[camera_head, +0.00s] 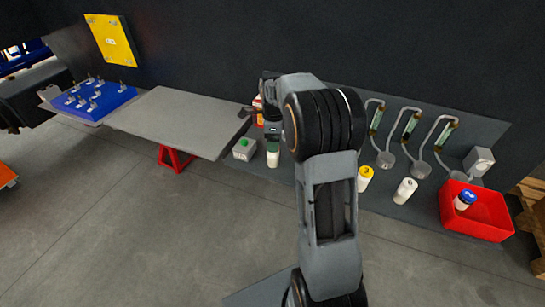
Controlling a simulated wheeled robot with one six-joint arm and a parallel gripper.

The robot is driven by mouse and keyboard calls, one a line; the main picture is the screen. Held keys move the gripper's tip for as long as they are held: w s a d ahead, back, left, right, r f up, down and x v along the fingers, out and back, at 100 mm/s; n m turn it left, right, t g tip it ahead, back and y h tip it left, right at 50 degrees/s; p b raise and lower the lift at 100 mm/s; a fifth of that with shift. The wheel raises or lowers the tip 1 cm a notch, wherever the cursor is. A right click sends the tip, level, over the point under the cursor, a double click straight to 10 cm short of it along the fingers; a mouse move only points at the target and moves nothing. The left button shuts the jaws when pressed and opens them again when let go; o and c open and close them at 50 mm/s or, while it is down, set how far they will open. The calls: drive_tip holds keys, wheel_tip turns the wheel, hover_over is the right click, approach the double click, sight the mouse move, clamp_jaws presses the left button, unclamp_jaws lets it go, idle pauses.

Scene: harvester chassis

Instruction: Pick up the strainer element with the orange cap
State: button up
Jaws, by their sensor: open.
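A white strainer element with a yellow-orange cap (365,178) stands upright on the grey floor panel, just right of my arm. My gripper (272,142) is at the left of my arm, pointing down, well left of that element. Its jaws are open, though they are small and partly lost against the dark parts around them. A white cylinder (272,160) shows directly below my gripper; I cannot tell whether they touch. A plain white element (405,190) stands to the right of the yellow-orange-capped one.
A red bin (477,211) at the right holds a blue-capped element (465,199). Several curved pipes with cups (386,159) stand behind the elements. A grey box with a green button (244,149) and a grey table (180,122) lie to the left. The front floor is clear.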

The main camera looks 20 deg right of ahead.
sight(273, 154)
drive_tip(key=shift+w+f, duration=0.15)
drive_tip(key=shift+f, duration=3.8)
drive_tip(key=c, duration=1)
drive_tip(key=shift+c, duration=0.2)
